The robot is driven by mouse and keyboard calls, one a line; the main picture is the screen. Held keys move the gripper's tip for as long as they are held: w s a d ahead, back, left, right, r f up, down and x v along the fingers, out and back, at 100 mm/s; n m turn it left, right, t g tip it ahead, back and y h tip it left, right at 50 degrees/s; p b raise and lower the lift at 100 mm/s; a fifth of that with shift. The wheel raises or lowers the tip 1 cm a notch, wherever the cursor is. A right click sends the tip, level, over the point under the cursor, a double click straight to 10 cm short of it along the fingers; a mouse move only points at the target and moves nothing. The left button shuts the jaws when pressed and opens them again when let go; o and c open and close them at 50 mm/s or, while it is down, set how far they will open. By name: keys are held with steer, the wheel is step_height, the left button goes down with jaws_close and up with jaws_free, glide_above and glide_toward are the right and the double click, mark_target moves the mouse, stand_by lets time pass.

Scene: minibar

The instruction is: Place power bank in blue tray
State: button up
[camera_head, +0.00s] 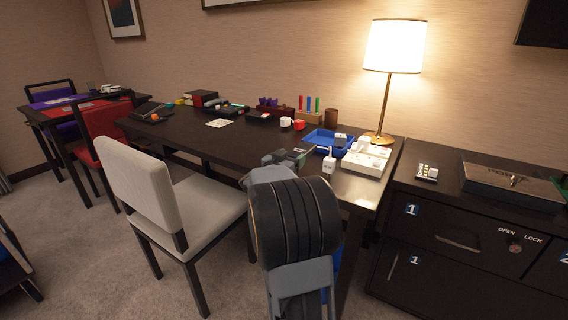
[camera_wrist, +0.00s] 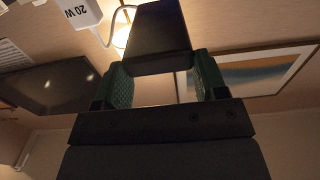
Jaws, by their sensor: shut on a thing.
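A black block, taken as the power bank (camera_wrist: 160,28), is between the green finger pads of my gripper (camera_wrist: 163,78) in the wrist view. My gripper (camera_head: 298,156) is shut on it, over the right part of the dark desk in the head view. The blue tray (camera_head: 312,137) lies on the desk just beyond my gripper. A small grey-white item (camera_head: 341,140) shows at its right side. The power bank is hard to make out against my dark gripper in the head view.
A white charger (camera_head: 329,164) is close to my gripper's right; its "20 W" side (camera_wrist: 78,12) shows in the wrist view beside a white cable. A white socket box (camera_head: 366,162) and a lit lamp (camera_head: 388,85) are right of the tray. A pale chair (camera_head: 150,180) stands left.

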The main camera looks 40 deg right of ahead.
steer(key=d+f, duration=0.1)
steer(key=w+f+b, duration=0.1)
steer(key=f, duration=0.1)
steer(key=d+f, duration=0.1)
steer(key=f, duration=0.1)
steer(key=shift+w+d, duration=0.15)
steer(key=shift+d, duration=0.15)
steer(key=shift+d+f+b, duration=0.15)
steer(key=shift+f+b, duration=0.25)
steer(key=shift+f, duration=0.3)
steer(key=shift+f, duration=0.1)
steer(key=shift+f, duration=0.1)
steer(key=o, duration=1.1)
steer(key=shift+f+b, duration=0.15)
steer(key=shift+b, duration=0.4)
